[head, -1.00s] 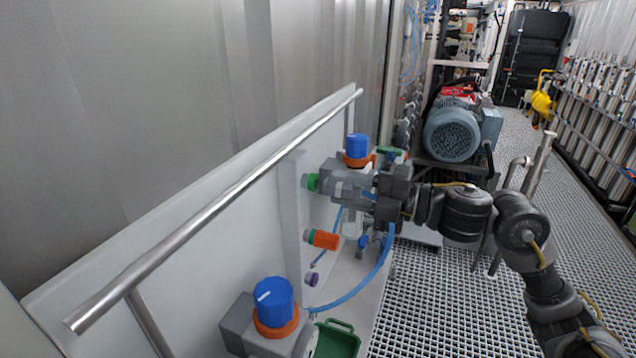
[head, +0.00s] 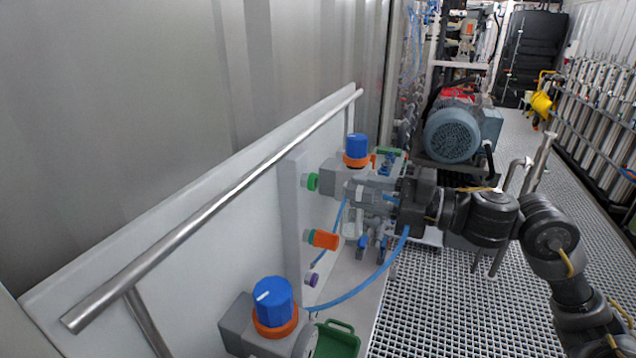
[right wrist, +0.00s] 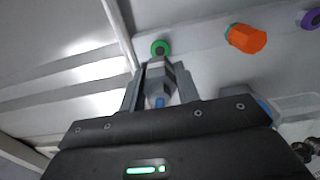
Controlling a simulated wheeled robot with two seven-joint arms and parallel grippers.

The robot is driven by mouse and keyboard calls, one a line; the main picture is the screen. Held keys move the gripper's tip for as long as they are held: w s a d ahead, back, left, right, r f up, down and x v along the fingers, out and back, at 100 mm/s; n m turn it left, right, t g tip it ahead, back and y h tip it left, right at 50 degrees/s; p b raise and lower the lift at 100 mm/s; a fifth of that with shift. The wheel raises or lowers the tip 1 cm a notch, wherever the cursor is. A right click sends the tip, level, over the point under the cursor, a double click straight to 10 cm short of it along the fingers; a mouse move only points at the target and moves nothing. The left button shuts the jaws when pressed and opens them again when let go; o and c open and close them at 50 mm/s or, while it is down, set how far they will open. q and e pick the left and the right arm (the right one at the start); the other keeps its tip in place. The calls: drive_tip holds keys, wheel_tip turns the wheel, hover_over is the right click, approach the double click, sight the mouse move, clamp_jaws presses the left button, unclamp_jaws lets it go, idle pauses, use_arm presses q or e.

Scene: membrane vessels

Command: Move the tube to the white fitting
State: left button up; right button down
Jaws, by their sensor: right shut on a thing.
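My right gripper (head: 358,193) is shut, with its fingers pointing left toward the white panel, a little right of the green fitting (head: 312,182). The blue tube (head: 362,287) curves from beside the lower blue-capped valve up to the gripper's wrist side. In the right wrist view, a grey hexagonal piece (right wrist: 159,70) with a blue tube end (right wrist: 160,102) sits between the fingers, in front of the green fitting (right wrist: 160,47). I cannot pick out a white fitting with certainty. My left gripper is not in view.
An orange fitting (head: 323,239) and a purple fitting (head: 313,280) are below the green one on the white panel (head: 200,240). Valves with blue caps (head: 273,295) stand near and far. A metal rail (head: 220,208) runs along the panel. The grating floor lies right.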

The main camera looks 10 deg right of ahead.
drive_tip(key=s+d+f+m+t+h, duration=0.1)
drive_tip(key=s+f+m+t+h, duration=0.1)
drive_tip(key=f, duration=0.5)
drive_tip(key=s+d+f+m+t+h, duration=0.2)
drive_tip(key=f, duration=0.6)
drive_tip(key=s+d+f+m+t+h+b, duration=0.1)
drive_tip(key=s+d+f+m+t+h, duration=0.1)
drive_tip(key=f, duration=0.6)
drive_tip(key=shift+s+h, duration=0.4)
